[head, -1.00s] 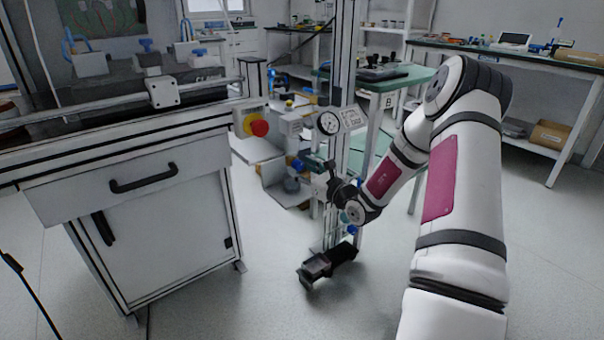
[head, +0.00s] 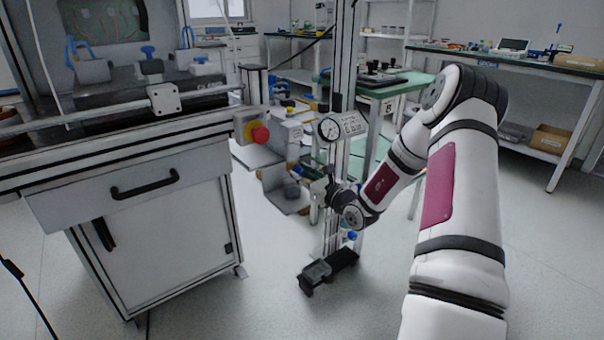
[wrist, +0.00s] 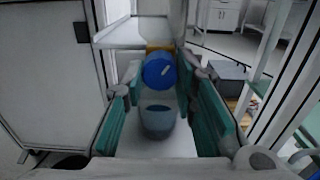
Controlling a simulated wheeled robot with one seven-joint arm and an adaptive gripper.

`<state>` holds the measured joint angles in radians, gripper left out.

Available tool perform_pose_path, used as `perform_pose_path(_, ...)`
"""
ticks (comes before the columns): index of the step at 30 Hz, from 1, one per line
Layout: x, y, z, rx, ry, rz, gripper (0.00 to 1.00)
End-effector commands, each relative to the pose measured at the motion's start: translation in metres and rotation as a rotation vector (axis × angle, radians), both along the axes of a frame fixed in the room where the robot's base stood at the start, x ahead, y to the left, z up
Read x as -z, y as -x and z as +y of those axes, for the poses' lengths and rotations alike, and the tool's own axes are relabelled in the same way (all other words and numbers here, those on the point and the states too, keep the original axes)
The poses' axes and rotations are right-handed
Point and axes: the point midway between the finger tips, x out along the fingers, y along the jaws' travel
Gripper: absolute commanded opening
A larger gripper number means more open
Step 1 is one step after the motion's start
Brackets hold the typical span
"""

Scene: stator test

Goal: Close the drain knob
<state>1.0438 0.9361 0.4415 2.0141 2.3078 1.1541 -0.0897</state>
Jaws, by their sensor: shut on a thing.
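A round blue knob (wrist: 160,70), which I take to be the drain knob, shows in the middle of the wrist view. A pale slanted mark is on its face. My gripper (wrist: 161,83) has its green-padded fingers on either side and is shut on the knob. A blue-grey rounded body (wrist: 158,118) shows below the knob, between the fingers. In the head view my gripper (head: 322,190) is at the upright metal post, below the dial gauge (head: 330,128). The knob cannot be made out there.
A white cabinet (head: 165,245) with a drawer stands left, with a red button (head: 259,133) at its corner. A black block (head: 328,270) is low at the post's foot. A green-topped table (head: 400,85) stands behind. Open floor lies in front.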

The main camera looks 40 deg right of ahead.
Motion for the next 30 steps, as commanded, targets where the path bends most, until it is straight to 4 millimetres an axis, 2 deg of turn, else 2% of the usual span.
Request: perform_pose_path(30,-0.0008,0.0012,0.0024,0.000,-0.776,0.031,0.00)
